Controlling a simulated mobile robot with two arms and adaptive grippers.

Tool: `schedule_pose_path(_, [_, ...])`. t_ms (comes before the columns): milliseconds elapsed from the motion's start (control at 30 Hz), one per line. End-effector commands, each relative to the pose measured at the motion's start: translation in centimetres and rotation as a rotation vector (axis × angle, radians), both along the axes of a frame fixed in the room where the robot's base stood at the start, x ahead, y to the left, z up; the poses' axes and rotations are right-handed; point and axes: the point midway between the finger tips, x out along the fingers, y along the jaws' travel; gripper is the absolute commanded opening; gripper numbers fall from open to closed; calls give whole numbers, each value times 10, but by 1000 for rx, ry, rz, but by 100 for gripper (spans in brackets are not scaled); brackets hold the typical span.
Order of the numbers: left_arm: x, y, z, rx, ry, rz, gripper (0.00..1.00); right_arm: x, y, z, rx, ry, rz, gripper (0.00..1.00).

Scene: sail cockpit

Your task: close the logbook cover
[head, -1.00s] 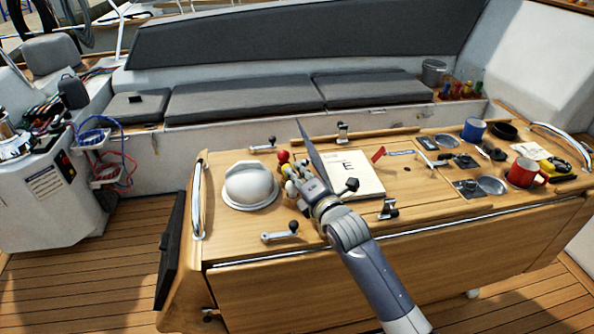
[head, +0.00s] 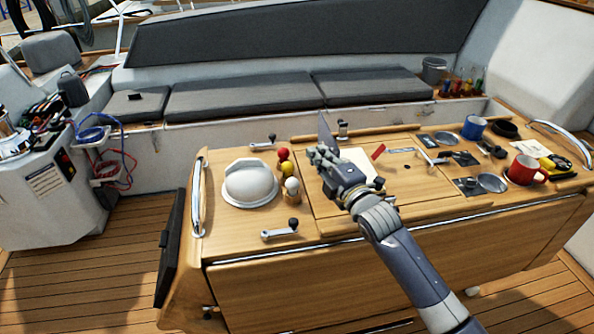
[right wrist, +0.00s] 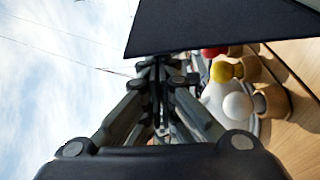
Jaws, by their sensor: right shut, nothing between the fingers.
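The logbook lies open on the wooden table, its white page (head: 358,160) partly hidden behind my right gripper. Its dark cover (head: 325,130) stands up steeply at the page's left side, and its lower part is hidden by the gripper. In the right wrist view the cover (right wrist: 215,25) is a large dark panel at the upper right, beyond the fingers. My right gripper (head: 322,158) is shut and empty, over the left part of the logbook, close to the cover; I cannot tell whether they touch. My left gripper is not in view.
Red, yellow and white-topped wooden pegs (head: 285,168) stand left of the gripper, beside a white dome (head: 250,184). A winch handle (head: 280,230) lies in front. A red mug (head: 526,171) and blue mug (head: 474,128) stand at the right.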

Motion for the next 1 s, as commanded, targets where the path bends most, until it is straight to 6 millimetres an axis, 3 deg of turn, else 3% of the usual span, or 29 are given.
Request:
schedule_pose_path(500, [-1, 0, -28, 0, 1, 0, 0, 16, -66, 3, 476, 115, -2, 0])
schedule_pose_path(1000, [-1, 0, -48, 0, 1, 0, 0, 26, -108, -9, 536, 130, -1, 0])
